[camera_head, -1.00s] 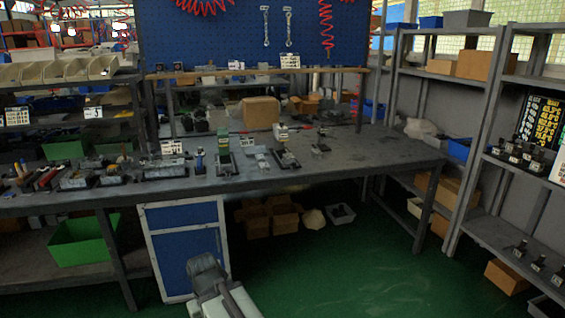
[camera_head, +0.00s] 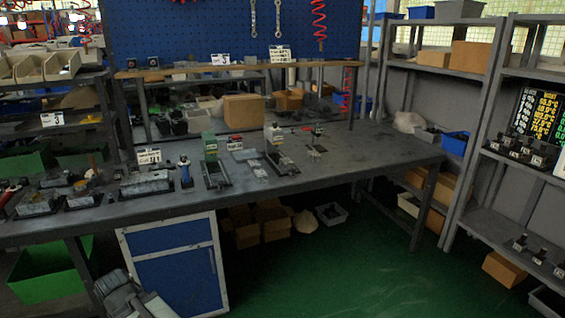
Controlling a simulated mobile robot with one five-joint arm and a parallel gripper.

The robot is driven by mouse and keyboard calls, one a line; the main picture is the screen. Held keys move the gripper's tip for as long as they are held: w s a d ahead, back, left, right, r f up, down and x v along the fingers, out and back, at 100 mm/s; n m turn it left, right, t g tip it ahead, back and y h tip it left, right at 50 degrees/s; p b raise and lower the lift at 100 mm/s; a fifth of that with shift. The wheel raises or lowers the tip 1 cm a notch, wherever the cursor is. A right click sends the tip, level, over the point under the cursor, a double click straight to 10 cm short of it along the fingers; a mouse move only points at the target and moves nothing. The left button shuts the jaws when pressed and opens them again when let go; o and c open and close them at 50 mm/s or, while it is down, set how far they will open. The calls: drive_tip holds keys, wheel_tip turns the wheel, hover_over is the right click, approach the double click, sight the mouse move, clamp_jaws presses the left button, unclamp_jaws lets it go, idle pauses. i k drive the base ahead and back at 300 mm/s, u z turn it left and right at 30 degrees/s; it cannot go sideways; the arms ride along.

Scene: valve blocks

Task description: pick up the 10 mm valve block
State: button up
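Several small dark blocks with pale labels (camera_head: 516,151) stand in rows on the middle board of the right shelf. A few similar dark blocks (camera_head: 538,258) stand on its lower board. Their size marks are too small to read, so I cannot tell which block is the 10 mm one, or whether it is in view. Part of my own arm (camera_head: 128,298) shows at the bottom left, in front of the blue cabinet. I cannot make out any gripper fingers there, and nothing held shows.
A grey workbench (camera_head: 350,165) carries vises, a green-topped machine (camera_head: 210,155), small tools and a cardboard box (camera_head: 244,112). A blue-fronted cabinet (camera_head: 176,272) stands under it. The right grey shelf (camera_head: 472,225) stands past the bench's end. Green floor (camera_head: 390,285) is open in front.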

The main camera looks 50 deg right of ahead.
sight(286, 164)
drive_tip(key=z, duration=0.25)
drive_tip(key=i, duration=0.9)
drive_tip(key=z, duration=0.45)
